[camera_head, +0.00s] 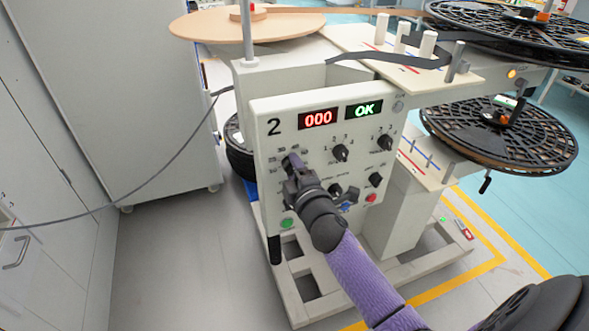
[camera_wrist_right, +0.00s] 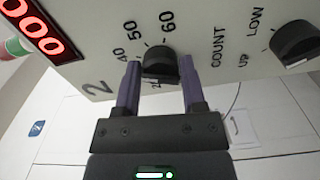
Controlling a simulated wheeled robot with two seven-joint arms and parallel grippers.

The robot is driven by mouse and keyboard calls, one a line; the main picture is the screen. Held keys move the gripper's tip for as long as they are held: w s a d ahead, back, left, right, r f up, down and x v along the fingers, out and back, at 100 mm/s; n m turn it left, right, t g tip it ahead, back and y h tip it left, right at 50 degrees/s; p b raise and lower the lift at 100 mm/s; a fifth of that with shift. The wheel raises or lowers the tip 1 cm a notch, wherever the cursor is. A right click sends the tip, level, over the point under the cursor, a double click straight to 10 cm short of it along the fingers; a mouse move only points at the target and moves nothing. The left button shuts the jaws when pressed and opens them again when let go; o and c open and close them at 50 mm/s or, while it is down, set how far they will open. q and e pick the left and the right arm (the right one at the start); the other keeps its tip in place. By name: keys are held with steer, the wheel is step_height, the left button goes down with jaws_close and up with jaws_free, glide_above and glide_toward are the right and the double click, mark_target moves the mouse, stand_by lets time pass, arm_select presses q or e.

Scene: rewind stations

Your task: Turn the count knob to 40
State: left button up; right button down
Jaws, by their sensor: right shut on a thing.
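The count knob (camera_wrist_right: 160,64) is a small black knob on the pale control panel (camera_head: 262,205) marked 2. Numbers 40, 50 and 60 are printed around it, seen in the right wrist view. My right gripper (camera_head: 291,166) is shut on this knob, with one purple finger on each side of it; in the right wrist view the gripper (camera_wrist_right: 160,85) hides part of the dial. I cannot tell which number the knob points at. The red display (camera_head: 318,118) reads 000 and the green display (camera_head: 364,110) reads OK. My left gripper is not in view.
Other black knobs (camera_head: 340,152) sit close by on the panel, above a green button (camera_head: 287,223) and a red button (camera_head: 371,197). Black reels (camera_head: 500,140) stand at the right, and a wooden disc (camera_head: 215,25) is behind. Floor at the left is clear.

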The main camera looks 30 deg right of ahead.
steer(key=shift+f, duration=0.1)
steer(key=shift+c, duration=1.1)
jaws_free()
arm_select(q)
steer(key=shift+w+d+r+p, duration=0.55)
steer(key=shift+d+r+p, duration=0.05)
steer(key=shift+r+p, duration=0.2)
arm_select(e)
steer(key=v, duration=1)
